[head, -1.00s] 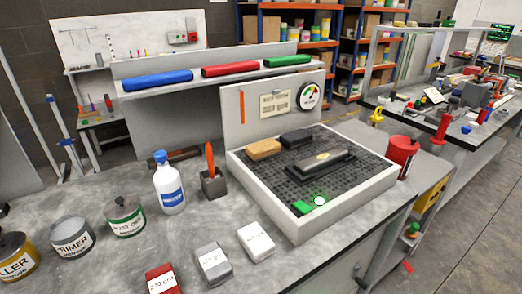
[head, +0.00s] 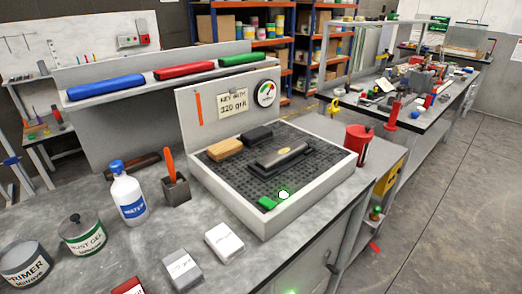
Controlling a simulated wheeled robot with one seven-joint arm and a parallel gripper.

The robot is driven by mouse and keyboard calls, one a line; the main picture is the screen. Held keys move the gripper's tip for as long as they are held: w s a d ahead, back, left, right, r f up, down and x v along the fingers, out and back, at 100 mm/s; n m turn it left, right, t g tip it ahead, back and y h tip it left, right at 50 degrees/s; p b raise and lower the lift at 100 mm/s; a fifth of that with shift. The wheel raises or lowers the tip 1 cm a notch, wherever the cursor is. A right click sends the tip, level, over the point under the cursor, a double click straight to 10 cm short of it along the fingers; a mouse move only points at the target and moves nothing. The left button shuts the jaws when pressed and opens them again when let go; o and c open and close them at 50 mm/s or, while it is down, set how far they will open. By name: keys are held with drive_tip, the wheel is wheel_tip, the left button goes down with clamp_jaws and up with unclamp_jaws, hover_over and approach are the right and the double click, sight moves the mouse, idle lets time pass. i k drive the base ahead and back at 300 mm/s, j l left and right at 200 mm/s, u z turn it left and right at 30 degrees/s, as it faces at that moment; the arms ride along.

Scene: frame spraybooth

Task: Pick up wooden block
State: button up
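The wooden block (head: 225,149) is light tan and lies in the left back part of a grey tray with a dark perforated bed (head: 233,181). A black block (head: 257,134) lies just right of it and farther back.
A white WATER bottle (head: 128,194), a holder with an orange-handled tool (head: 175,184), cans and small boxes stand on the bench left and in front of the tray. A red can (head: 358,142) stands right of it. Open floor lies at the right.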

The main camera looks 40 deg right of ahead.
sight(220, 152)
drive_tip(key=i+j+z, duration=0.1)
drive_tip(key=j+z, duration=0.15)
drive_tip(key=z, duration=0.15)
drive_tip(key=j+z, duration=0.55)
drive_tip(key=z, duration=0.2)
drive_tip(key=i, duration=0.05)
